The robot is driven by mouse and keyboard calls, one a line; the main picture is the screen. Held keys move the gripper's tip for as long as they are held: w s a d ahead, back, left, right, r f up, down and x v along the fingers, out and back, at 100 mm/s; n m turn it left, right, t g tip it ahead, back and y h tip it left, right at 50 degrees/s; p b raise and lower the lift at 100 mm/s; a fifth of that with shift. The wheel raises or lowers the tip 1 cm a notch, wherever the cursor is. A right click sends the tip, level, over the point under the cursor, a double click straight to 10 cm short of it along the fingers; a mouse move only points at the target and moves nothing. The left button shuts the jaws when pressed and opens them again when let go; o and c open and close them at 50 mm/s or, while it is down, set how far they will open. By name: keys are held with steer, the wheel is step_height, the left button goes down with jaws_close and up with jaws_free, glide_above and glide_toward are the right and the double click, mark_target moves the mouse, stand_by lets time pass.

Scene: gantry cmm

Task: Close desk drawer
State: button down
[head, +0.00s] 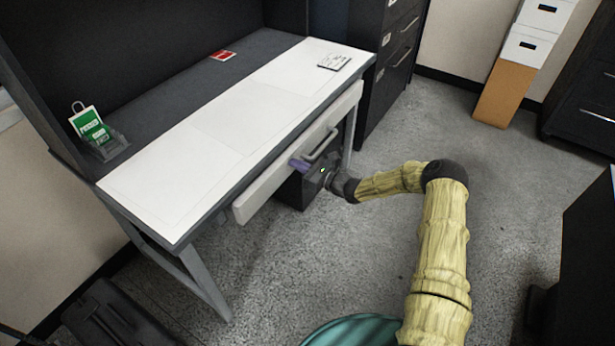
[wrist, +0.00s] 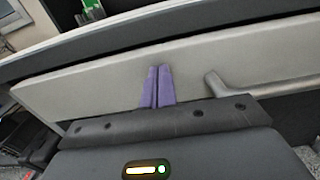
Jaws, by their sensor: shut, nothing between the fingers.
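The desk drawer (head: 262,193) has a long pale front under the desk's front edge. Its front seems to stand slightly out from the desk, and I see no inside of it. A grey bar handle (head: 322,146) is on the front; it also shows in the wrist view (wrist: 216,84), right of my fingers. My gripper (head: 296,163) has purple fingers, pressed together and empty, pointing at the drawer front just left of the handle. In the wrist view the fingertips (wrist: 158,70) overlap the pale front (wrist: 110,85); I cannot tell whether they touch it.
The desk (head: 225,135) has a white top with a green card holder (head: 92,128), a red card (head: 222,55) and a notepad (head: 334,61). A dark cabinet (head: 385,75) stands beyond its right end. Boxes (head: 520,62) stand by the wall.

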mark_target(282, 156)
steer(key=b+x, duration=0.1)
steer(key=x, duration=0.5)
steer(key=shift+f+b, duration=0.15)
steer(key=shift+b, duration=0.15)
steer(key=shift+w+a, duration=0.15)
steer(key=shift+a, duration=0.1)
steer(key=shift+w+a+r, duration=0.1)
steer(key=shift+a+r, duration=0.05)
steer(key=shift+r, duration=0.3)
steer(key=shift+a+r, duration=0.1)
steer(key=shift+s+d+p, duration=0.2)
steer(key=shift+d+p, duration=0.3)
steer(key=p+v, duration=0.1)
steer(key=v, duration=1.2)
steer(key=shift+s+d+f+p, duration=0.25)
steer(key=shift+s+f+p, duration=0.05)
steer(key=shift+f, duration=0.15)
